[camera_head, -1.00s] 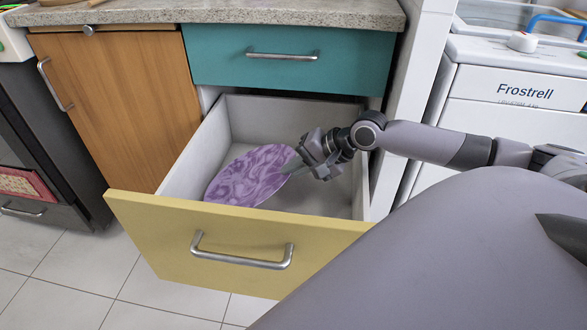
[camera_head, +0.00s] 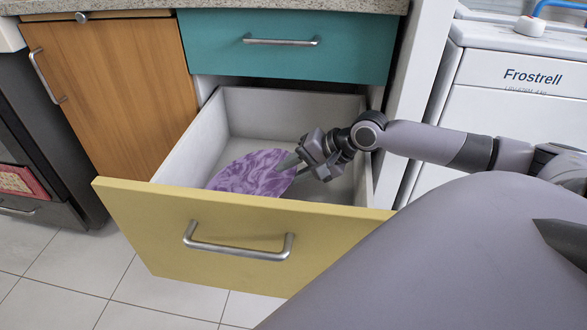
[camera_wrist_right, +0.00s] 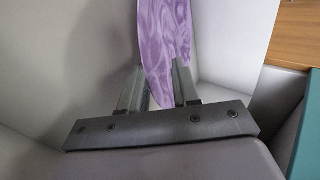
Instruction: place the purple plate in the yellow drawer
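The purple plate (camera_head: 245,175) has a marbled pattern and is inside the open yellow drawer (camera_head: 135,212), tilted, its lower part hidden behind the drawer front. Whether it touches the drawer floor cannot be seen. My right gripper (camera_head: 291,160) reaches into the drawer from the right, at the plate's right edge. In the right wrist view, the plate (camera_wrist_right: 166,45) has its near edge between the two fingers (camera_wrist_right: 160,88) of my right gripper. They stand partly apart and appear shut on that edge. My left gripper is not in view.
A closed teal drawer (camera_head: 350,57) sits just above, under the counter (camera_head: 300,5). A wooden cupboard door (camera_head: 110,90) is left and a white appliance (camera_head: 510,120) right. The yellow drawer has bare floor (camera_head: 265,125) at its back.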

